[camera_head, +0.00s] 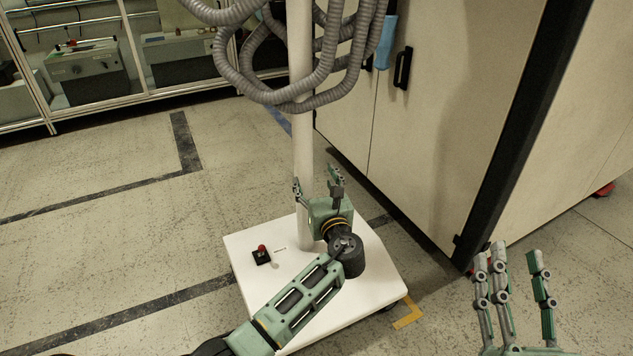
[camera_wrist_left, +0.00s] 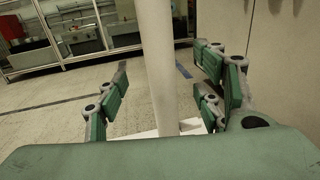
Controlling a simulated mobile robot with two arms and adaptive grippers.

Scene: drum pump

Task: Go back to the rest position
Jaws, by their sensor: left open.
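My left gripper (camera_head: 317,184) is open, with its fingers pointing up and away, close to a white upright pole (camera_head: 301,155). In the left wrist view, the pole (camera_wrist_left: 158,60) shows in the gap between the spread fingers (camera_wrist_left: 165,75), and nothing is gripped. I cannot tell whether the fingertips reach around the pole or touch it. My right gripper (camera_head: 514,262) is at the lower right, open and empty, with its fingers pointing up in front of the cabinet's lower edge.
The pole stands on a white wheeled base (camera_head: 250,240) with a small red-button box (camera_head: 262,255). Grey corrugated hoses (camera_head: 275,96) hang around the pole. A tall beige cabinet (camera_head: 440,120) stands at right. A shelf with machines (camera_head: 85,70) is at back left. The floor at left is clear.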

